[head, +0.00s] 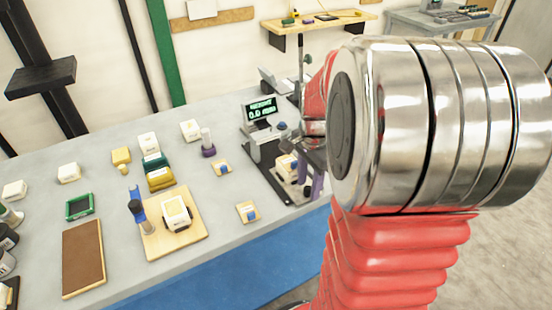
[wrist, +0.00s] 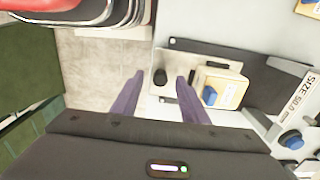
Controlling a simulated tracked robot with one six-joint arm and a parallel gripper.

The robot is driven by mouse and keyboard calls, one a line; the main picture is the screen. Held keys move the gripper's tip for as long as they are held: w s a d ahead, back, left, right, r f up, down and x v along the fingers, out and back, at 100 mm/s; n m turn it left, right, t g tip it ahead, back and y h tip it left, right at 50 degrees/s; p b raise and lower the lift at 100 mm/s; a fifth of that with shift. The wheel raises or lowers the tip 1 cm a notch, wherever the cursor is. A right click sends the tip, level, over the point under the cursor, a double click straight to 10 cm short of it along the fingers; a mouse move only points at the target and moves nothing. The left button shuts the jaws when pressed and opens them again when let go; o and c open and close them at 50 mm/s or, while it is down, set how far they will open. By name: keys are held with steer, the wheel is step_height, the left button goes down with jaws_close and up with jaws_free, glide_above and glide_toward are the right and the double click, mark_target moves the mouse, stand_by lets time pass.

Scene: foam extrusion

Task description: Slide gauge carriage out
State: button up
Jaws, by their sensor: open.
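The gauge stands on the table's right part, with a lit green display (head: 261,109) and a dark base (head: 262,178). In the wrist view its pale carriage plate (wrist: 232,68) carries a cream block (wrist: 221,92) with a yellow edge and a blue patch. A black knob (wrist: 160,78) stands at the plate's left end. My gripper (wrist: 160,79) is open, its two purple fingertips on either side of the knob; I cannot tell if they touch it. In the head view my gripper (head: 312,182) is at the gauge's right side, partly hidden by my arm.
A wooden board (head: 190,238) with a cream block, a brown mat (head: 83,258) and a green frame (head: 79,207) lie to the left. A small blue-topped block (head: 247,212) sits near the front edge.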

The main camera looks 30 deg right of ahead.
steer(key=shift+r, duration=2.35)
steer(key=shift+w+n, duration=0.1)
steer(key=shift+n, duration=0.7)
steer(key=shift+s+a+f+n, duration=0.2)
steer(key=shift+s+f+n, duration=0.3)
steer(key=shift+n, duration=0.5)
steer(key=s+a+r+n+t, duration=0.2)
steer(key=a+n, duration=0.3)
steer(key=a, duration=0.2)
steer(key=s+a+r+n+t, duration=0.1)
steer(key=s+a+r+n, duration=0.1)
steer(key=a+n, duration=0.3)
steer(key=s+a+r+n+t, duration=0.2)
steer(key=a+n, duration=0.3)
steer(key=a, duration=0.5)
steer(key=shift+s+a+r+t, duration=0.15)
steer(key=shift+s+r+t, duration=0.15)
steer(key=shift+r, duration=0.6)
